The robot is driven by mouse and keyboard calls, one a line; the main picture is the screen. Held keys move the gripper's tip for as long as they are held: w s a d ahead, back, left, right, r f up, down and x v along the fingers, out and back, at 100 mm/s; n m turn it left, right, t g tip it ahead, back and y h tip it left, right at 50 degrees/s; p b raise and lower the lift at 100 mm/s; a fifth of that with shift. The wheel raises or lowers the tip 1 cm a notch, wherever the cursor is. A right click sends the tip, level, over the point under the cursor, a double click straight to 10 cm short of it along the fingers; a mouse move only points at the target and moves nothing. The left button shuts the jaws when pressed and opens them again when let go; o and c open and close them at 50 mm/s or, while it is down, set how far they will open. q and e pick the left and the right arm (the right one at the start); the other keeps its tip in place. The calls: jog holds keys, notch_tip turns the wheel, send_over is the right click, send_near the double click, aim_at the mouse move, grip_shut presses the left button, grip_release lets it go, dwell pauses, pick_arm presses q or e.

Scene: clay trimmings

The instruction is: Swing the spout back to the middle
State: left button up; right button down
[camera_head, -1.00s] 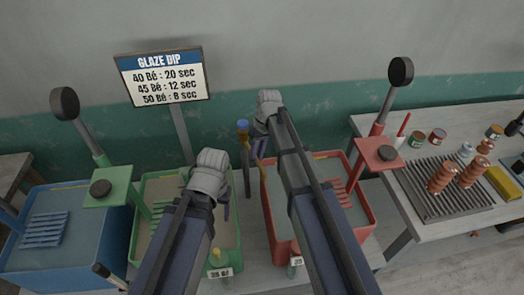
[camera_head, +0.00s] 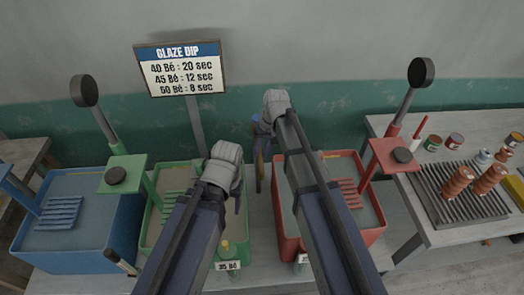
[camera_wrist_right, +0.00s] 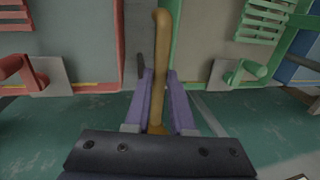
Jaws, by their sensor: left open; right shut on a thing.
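The spout is a brass-coloured pipe (camera_wrist_right: 161,60) that runs up the middle of the right wrist view, over the gap between the red tub (camera_wrist_right: 75,50) and the green tub (camera_wrist_right: 226,45). My right gripper (camera_wrist_right: 158,90) has its purple fingers on either side of the spout and is shut on it. In the head view the right gripper (camera_head: 263,143) is by the blue-topped post (camera_head: 256,118) and partly hides the spout (camera_head: 260,165). My left gripper (camera_head: 239,196) is open and empty over the right side of the green tub (camera_head: 147,238).
The red tub (camera_head: 379,222) stands right of the spout and a blue tub (camera_head: 80,258) at far left. A glaze dip sign (camera_head: 181,70) stands behind. A table at right holds a rack (camera_head: 460,205) with brown insulator-like pieces (camera_head: 458,183) and jars.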

jog(key=c, duration=0.8)
grip_release()
jog(key=shift+o, duration=0.2)
notch_tip(320, 180, up, 8)
jog(key=d+p, duration=0.1)
jog(key=p, duration=0.6)
jog(key=shift+d+f+p, duration=0.15)
jog(key=shift+d+p, duration=0.15)
jog(key=shift+p, duration=0.1)
jog(key=s+a+f+n+h+b, duration=0.1)
jog(key=s+f+n+b, duration=0.1)
jog(key=s+f+b, duration=0.5)
jog(key=s+f+n+h+b, duration=0.1)
jog(key=s+f+h+b, duration=0.1)
jog(key=s+f+b, duration=0.5)
jog(key=s, duration=0.6)
jog(key=shift+a+f+n, duration=0.3)
jog(key=shift+a+n, duration=0.1)
